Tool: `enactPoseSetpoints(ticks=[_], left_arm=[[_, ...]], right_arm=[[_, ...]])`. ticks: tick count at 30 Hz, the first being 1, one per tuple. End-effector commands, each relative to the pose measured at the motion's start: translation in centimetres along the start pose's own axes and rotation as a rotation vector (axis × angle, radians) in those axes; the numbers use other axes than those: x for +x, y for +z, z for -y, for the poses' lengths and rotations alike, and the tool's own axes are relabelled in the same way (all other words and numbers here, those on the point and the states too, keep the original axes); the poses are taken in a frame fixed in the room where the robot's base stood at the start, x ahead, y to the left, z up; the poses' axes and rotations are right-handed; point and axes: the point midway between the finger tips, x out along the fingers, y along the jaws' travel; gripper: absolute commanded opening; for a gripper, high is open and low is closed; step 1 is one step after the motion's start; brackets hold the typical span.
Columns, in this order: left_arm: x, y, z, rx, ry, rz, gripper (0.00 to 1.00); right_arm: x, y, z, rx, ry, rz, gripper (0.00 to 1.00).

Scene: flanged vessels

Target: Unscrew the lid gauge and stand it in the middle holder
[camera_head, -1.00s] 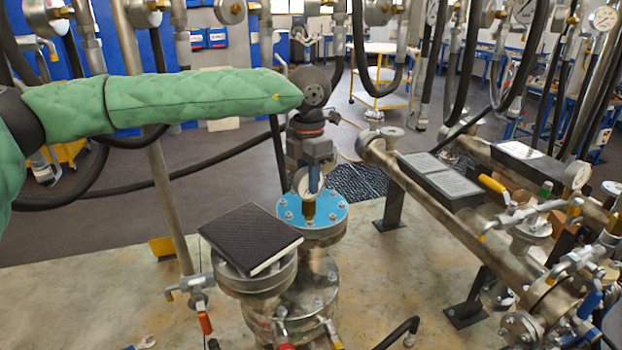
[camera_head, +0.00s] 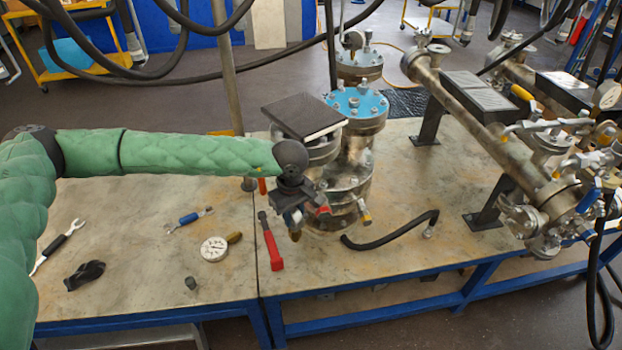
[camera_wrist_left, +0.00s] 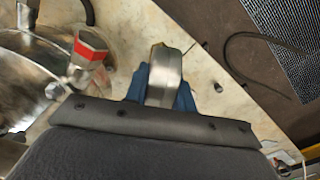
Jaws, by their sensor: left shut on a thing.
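My left gripper (camera_head: 293,212) is shut on the lid gauge, in front of the vessel's lower part and above the bench. In the left wrist view the gauge (camera_wrist_left: 165,77) shows edge-on as a silver metal case between the blue fingers (camera_wrist_left: 184,97). In the head view the gripper mostly hides it. The blue lid (camera_head: 357,102) is bolted on the flanged vessel behind, with no gauge standing on it. I cannot make out the middle holder. My right gripper is not in view.
A black book (camera_head: 304,116) lies on the flange beside the blue lid. A black hose (camera_head: 400,237) curves at right. Pipes and valves fill the right side.

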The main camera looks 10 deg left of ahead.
Motion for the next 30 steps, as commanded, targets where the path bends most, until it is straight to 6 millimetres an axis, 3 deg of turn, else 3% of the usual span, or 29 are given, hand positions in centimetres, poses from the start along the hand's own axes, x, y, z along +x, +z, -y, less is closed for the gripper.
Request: enactPoseSetpoints(ticks=[1, 6, 13, 19, 30], left_arm=[[1.9, 0.1, 1.2, 0.075, -0.004, 0.005, 0.0], [7.3, 0.4, 4.5, 0.357, -0.002, 0.006, 0.0], [12.7, 1.0, 7.6, 0.654, 0.003, 0.003, 0.0], [14.6, 1.4, 8.4, 0.774, 0.008, -0.001, 0.0], [14.9, 0.8, 9.2, 0.776, 0.002, -0.001, 0.0]], right_arm=[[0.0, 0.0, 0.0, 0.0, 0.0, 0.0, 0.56], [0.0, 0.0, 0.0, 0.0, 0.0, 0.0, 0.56], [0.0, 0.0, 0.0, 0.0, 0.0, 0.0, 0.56], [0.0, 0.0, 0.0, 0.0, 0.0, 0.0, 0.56], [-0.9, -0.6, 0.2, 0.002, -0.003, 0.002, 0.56]])
